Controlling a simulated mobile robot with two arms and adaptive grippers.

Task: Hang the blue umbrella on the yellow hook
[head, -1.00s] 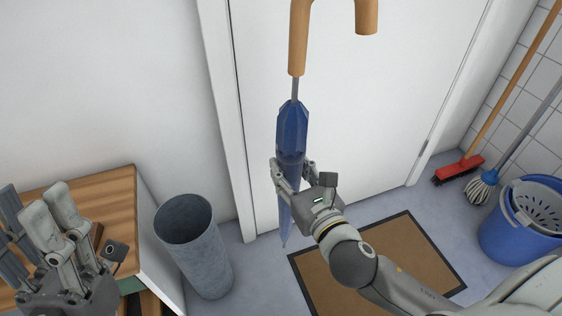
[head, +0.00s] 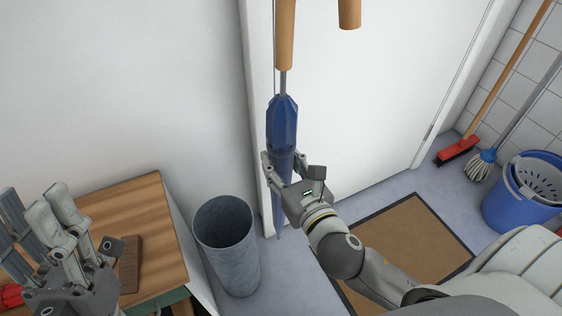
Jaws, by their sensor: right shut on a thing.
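The blue umbrella (head: 282,122) is folded and hangs upright, with its curved wooden handle (head: 285,35) at the top, partly cut off by the picture's upper edge. My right gripper (head: 283,168) is shut around the lower part of the blue canopy and holds it in front of the door frame. The umbrella's tip points down beside the grey bin. My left gripper (head: 40,222) is at the lower left, above the wooden table; its fingers stand apart and it holds nothing I can see. The yellow hook is not in view.
A grey metal bin (head: 228,245) stands between the wooden table (head: 150,215) and the door (head: 390,90). A brown doormat (head: 415,240) lies before the door. A red broom (head: 458,149), a mop (head: 482,164) and a blue bucket (head: 515,205) stand at the right.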

